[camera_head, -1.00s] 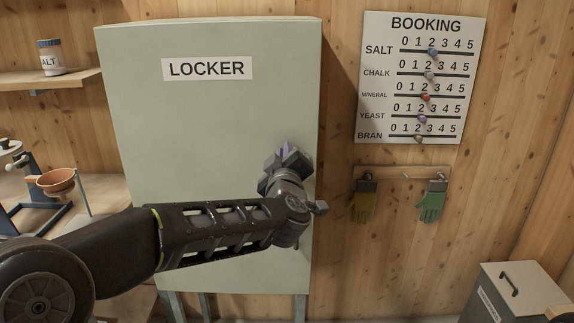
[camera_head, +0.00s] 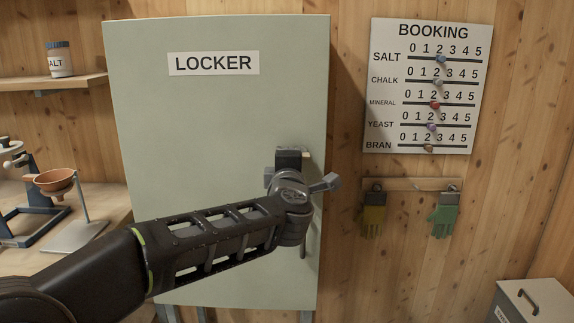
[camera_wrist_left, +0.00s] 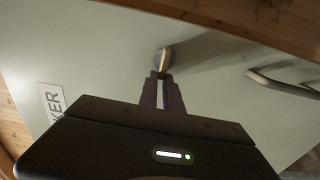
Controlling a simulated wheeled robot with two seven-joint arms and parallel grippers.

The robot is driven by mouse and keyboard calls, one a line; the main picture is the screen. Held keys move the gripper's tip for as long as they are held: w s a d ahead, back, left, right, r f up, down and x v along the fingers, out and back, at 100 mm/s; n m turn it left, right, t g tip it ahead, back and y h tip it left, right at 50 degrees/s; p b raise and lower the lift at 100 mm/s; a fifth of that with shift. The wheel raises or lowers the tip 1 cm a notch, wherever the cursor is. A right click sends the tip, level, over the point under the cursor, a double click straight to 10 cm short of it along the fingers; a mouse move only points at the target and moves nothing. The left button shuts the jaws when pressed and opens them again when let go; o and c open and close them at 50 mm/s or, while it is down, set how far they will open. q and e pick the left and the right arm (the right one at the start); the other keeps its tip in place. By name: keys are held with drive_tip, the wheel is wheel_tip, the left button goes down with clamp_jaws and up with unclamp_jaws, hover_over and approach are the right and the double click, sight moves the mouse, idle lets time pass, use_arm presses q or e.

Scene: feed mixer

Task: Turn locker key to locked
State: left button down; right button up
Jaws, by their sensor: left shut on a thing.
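The pale green locker (camera_head: 215,120) stands against the wood wall with its door shut. My left gripper (camera_head: 292,155) is at the right part of the door, and its body hides the key in the head view. In the left wrist view the locker key (camera_wrist_left: 163,60) shows as a small rounded piece at the door. The fingertips of my left gripper (camera_wrist_left: 162,82) are shut on it. I cannot read a locked or unlocked mark. My right gripper is in neither view.
The door handle (camera_wrist_left: 284,83) stands out beside the key; its lower end shows below my wrist in the head view. A booking board (camera_head: 425,85) and hanging gloves (camera_head: 443,213) are to the right. A shelf with a salt jar (camera_head: 60,60) is at the left.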

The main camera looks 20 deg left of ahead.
use_arm(q)
drive_tip(key=shift+d+f+h, duration=0.1)
drive_tip(key=shift+d+h, duration=0.2)
drive_tip(key=shift+d, duration=0.35)
drive_tip(key=c, duration=1.8)
unclamp_jaws()
drive_tip(key=o, duration=0.3)
drive_tip(key=shift+w+d, duration=0.2)
drive_tip(key=shift+w, duration=0.05)
drive_tip(key=shift+o, duration=1.5)
drive_tip(key=shift+a, duration=0.35)
drive_tip(key=shift+s, duration=0.1)
drive_tip(key=v, duration=0.7)
drive_tip(key=shift+s+d, duration=0.2)
drive_tip(key=shift+s, duration=0.15)
